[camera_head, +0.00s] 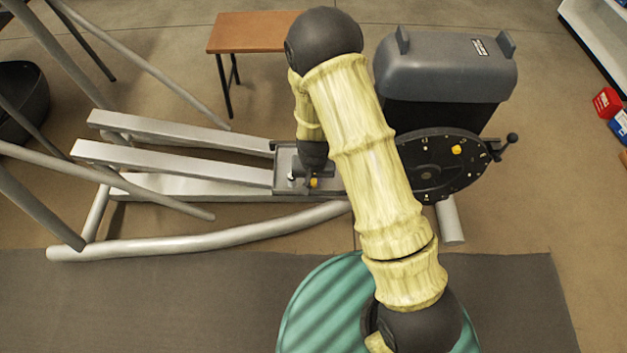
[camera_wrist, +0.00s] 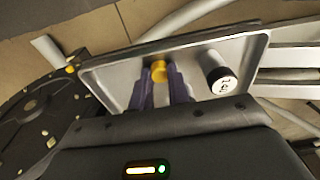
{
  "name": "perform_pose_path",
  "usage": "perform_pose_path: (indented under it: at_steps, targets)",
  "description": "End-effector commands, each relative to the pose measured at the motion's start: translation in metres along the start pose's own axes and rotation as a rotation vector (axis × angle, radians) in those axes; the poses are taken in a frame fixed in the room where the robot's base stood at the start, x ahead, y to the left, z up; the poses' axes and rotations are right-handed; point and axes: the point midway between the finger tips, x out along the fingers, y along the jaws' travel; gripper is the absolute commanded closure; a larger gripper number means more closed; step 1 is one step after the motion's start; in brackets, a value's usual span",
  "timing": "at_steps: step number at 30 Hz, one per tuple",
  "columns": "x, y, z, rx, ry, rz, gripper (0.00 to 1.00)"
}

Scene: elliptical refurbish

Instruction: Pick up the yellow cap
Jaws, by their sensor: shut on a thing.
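The yellow cap (camera_wrist: 159,70) sits between my gripper's (camera_wrist: 160,74) two purple-grey fingers in the wrist view, and the gripper is shut on it. The cap is over the grey metal tray (camera_wrist: 118,75) of the elliptical; I cannot tell whether it still touches the tray. In the head view the yellow cap (camera_head: 313,183) shows small beside my gripper (camera_head: 311,178), which points down at the tray (camera_head: 286,165). My arm hides part of the tray there.
A white-topped black cylinder (camera_wrist: 221,80) stands on the tray right of the cap in the wrist view. The black disc (camera_head: 440,165) with a yellow knob (camera_head: 456,149) is to the right. Silver rails (camera_head: 180,160) run left. A wooden bench (camera_head: 246,33) stands behind.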

Motion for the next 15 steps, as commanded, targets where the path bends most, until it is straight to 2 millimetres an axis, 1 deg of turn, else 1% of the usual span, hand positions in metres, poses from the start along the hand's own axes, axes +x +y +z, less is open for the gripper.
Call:
perform_pose_path:
  at_steps: [5, 8, 15]
  targets:
    - [-0.011, 0.001, -0.002, 0.001, 0.002, 0.0, 1.0]
    - [-0.026, -0.001, -0.004, -0.001, 0.003, -0.001, 1.0]
    - [-0.074, -0.001, -0.009, -0.003, 0.003, -0.001, 1.0]
